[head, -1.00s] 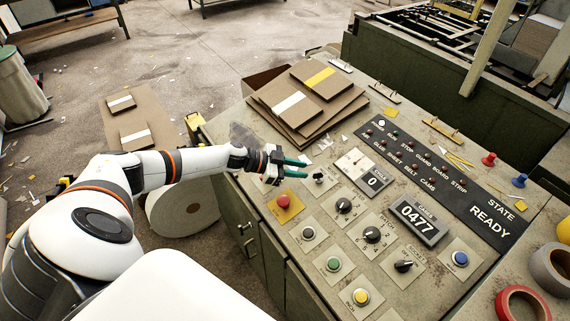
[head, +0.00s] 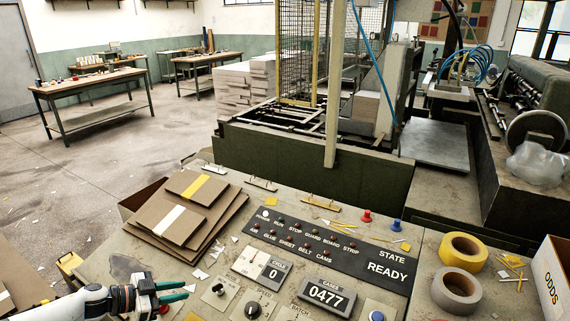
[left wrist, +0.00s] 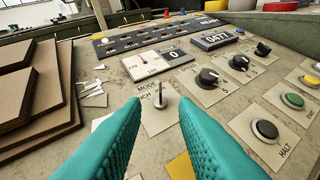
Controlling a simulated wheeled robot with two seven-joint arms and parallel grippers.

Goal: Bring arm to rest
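My left arm (head: 92,303) comes in from the lower left in the head view. Its left gripper (head: 184,291) has teal fingers that stand apart with nothing between them. It is over the left part of the control panel (head: 221,266), close to the mode knob (head: 218,289). In the left wrist view the open fingers (left wrist: 160,125) point at the mode knob (left wrist: 160,98), which shows between and just beyond them. I cannot tell the exact gap to the panel. My right gripper is not in view.
Stacked brown boards (head: 190,220) lie left on the console. The display strip (head: 330,246) reads READY, and the counter (head: 326,295) reads 0477. Tape rolls (head: 463,251) and an ODDS box (head: 552,280) stand at the right. The machine (head: 310,150) rises behind the console.

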